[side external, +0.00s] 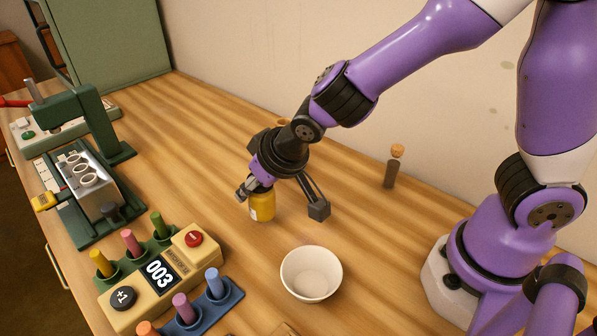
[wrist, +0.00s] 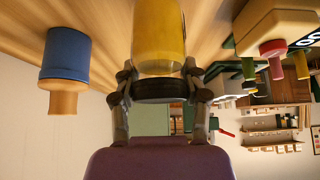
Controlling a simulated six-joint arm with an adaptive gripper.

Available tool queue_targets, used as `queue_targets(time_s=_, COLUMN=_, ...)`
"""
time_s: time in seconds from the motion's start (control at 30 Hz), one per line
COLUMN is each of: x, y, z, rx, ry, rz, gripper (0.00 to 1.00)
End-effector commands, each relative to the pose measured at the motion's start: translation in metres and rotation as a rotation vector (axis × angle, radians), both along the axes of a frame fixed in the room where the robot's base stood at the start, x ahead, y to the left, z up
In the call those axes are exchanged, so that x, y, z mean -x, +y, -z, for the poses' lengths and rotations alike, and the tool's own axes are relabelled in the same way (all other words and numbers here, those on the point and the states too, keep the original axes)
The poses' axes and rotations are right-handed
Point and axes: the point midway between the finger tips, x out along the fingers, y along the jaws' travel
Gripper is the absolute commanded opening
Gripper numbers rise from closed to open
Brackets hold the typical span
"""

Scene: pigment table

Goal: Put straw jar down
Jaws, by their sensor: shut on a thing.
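The straw jar (side external: 262,207) is yellow with a pale label, and it stands about upright beneath my gripper (side external: 262,184). In the wrist view the yellow jar (wrist: 159,35) shows a dark lid, with a finger on each side of it. My gripper (wrist: 160,92) is shut on the jar at its lid end. The jar's base is at or just above the wooden table (side external: 350,235); I cannot tell whether it touches. My gripper hides part of the jar's top in the side view.
A white bowl (side external: 311,274) stands in front, right of the jar. A counter box (side external: 160,275) with coloured pegs is at front left, beside a blue peg rack (side external: 205,308). A green press (side external: 95,120) stands far left. A corked vial (side external: 391,170) stands behind right. A blue corked jar (wrist: 66,58) shows in the wrist view.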

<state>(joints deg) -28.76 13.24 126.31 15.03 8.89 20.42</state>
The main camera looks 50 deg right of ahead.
Motion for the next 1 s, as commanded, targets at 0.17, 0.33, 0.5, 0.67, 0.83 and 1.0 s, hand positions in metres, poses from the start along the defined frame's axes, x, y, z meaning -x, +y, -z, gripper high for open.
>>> queue_targets(time_s=0.17, x=0.001, y=0.0, z=0.024, rx=0.002, ry=0.004, rz=0.0, gripper=0.05)
queue_targets(time_s=0.33, x=0.0, y=0.0, z=0.025, rx=-0.001, ry=0.0, rz=-0.001, gripper=0.05)
queue_targets(time_s=0.5, x=0.001, y=0.0, z=0.027, rx=0.001, ry=0.001, rz=-0.001, gripper=0.05)
queue_targets(time_s=0.67, x=0.001, y=0.0, z=0.027, rx=0.001, ry=0.001, rz=-0.001, gripper=0.8)
queue_targets(time_s=0.83, x=0.001, y=0.0, z=0.027, rx=0.001, ry=0.001, rz=-0.001, gripper=0.8)
queue_targets(time_s=1.0, x=0.001, y=0.001, z=0.027, rx=0.001, ry=0.0, rz=-0.001, gripper=0.8)
